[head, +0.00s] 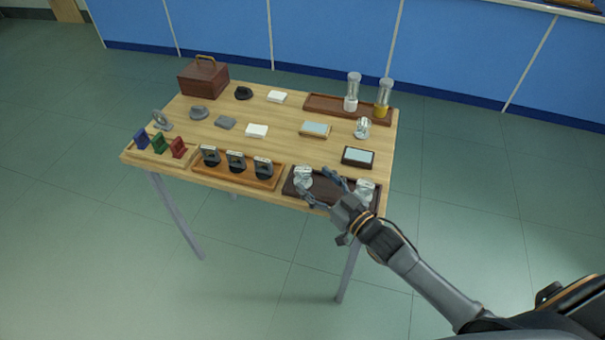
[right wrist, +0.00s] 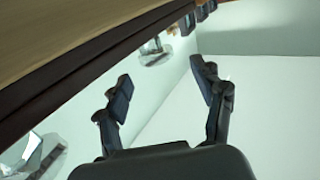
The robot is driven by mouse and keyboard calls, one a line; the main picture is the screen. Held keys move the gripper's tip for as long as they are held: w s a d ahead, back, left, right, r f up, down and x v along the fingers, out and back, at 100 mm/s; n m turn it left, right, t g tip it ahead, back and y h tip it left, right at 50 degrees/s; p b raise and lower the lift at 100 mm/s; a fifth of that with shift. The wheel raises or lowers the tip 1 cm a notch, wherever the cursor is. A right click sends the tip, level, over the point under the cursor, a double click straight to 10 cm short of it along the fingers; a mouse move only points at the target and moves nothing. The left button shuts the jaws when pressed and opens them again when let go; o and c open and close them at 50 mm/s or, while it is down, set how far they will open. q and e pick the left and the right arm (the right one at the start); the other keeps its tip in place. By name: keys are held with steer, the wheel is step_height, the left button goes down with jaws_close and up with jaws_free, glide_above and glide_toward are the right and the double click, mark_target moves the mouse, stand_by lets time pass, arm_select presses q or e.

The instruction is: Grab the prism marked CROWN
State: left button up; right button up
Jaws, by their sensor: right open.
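Two clear glass prisms stand on a dark tray (head: 289,189) at the table's front right: a left one (head: 303,174) and a right one (head: 364,188). A third clear glass piece (head: 362,127) stands farther back. I cannot read CROWN on any of them. My right gripper (head: 322,187) is open and empty at the tray's front edge, close to the left prism and apart from it. In the right wrist view, one glass piece (right wrist: 154,52) shows beyond the open fingers (right wrist: 160,80) and another (right wrist: 35,155) at lower left. My left gripper is not in view.
An orange-brown tray (head: 215,180) with several dark mounts lies left of the dark tray. Coloured holders (head: 159,143) stand at the left corner. Floor before the table is clear.

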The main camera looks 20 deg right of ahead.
mark_target(309, 175)
steer(key=shift+w+a, duration=0.2)
steer(key=shift+w, duration=0.4)
steer(key=x, duration=0.4)
steer(key=shift+w+f+p, duration=0.3)
steer(key=shift+f+p, duration=0.05)
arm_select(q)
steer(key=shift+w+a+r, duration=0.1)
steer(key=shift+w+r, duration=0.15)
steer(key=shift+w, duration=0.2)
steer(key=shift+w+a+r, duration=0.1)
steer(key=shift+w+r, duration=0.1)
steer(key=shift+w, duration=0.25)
arm_select(e)
steer(key=c, duration=1.2)
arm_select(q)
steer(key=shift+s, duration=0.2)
arm_select(e)
steer(key=shift+c, duration=0.4)
steer(key=shift+r, duration=0.1)
